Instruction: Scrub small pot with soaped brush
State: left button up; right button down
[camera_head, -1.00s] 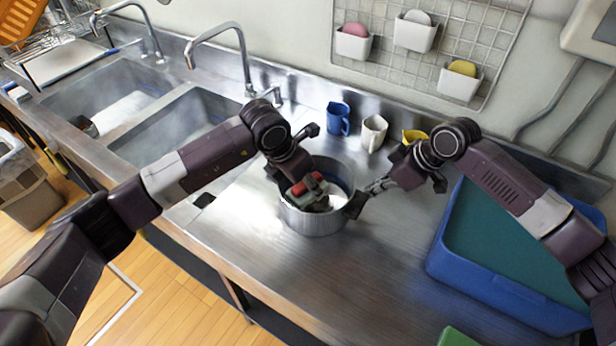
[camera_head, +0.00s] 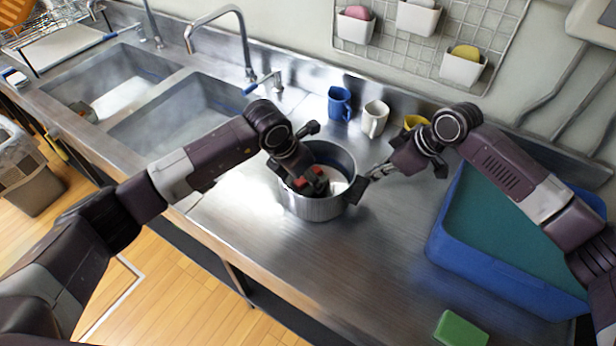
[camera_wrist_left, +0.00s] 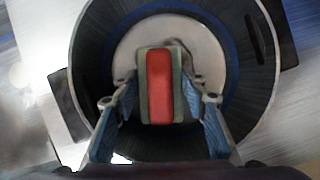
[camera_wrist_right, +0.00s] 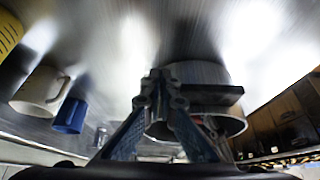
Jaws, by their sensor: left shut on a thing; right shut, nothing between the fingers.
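The small pot (camera_head: 312,207) is a steel pot with dark handles, standing upright on the counter. My left gripper (camera_wrist_left: 160,105) is down inside the pot, shut on the brush (camera_wrist_left: 160,85), which has a red top and a grey-green edge. The brush lies over the pale pot floor, and its underside is hidden. A blue band runs around part of the pot's inside. My right gripper (camera_head: 368,178) is shut with nothing between its fingers, at the pot's right handle (camera_head: 357,190). In the right wrist view its fingertips overlap the pot (camera_wrist_right: 205,75); contact is unclear.
A blue mug (camera_head: 339,104), a white mug (camera_head: 374,119) and a yellow mug (camera_head: 415,122) stand behind the pot. A blue bin (camera_head: 437,245) is at right. A green block (camera_head: 461,329) lies in front. Two sinks with taps (camera_head: 240,40) are at left.

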aim_at(325, 181)
pick_arm(q)
jog(key=shift+f, duration=0.9)
jog(key=shift+d, duration=0.1)
jog(key=shift+s+d, duration=0.4)
jog(key=shift+d, duration=0.3)
jog(key=shift+s+d, duration=0.35)
jog(key=shift+d, duration=0.35)
jog(key=shift+d+f, duration=0.1)
jog(key=shift+w+a, duration=0.4)
jog(key=shift+a, duration=0.45)
jog(key=shift+w+a, duration=0.35)
jog(key=shift+a, duration=0.45)
jog(key=shift+w+d, duration=0.35)
jog(key=shift+w, duration=0.25)
jog(key=shift+w+d, duration=0.35)
jog(key=shift+w, duration=0.25)
jog(key=shift+s+d, duration=0.45)
jog(key=shift+d, duration=0.35)
jog(key=shift+s+d, duration=0.45)
jog(key=shift+d, duration=0.35)
jog(key=shift+w+a, duration=0.45)
jog(key=shift+a, duration=0.4)
jog(key=shift+w+a, duration=0.4)
jog(key=shift+a, duration=0.45)
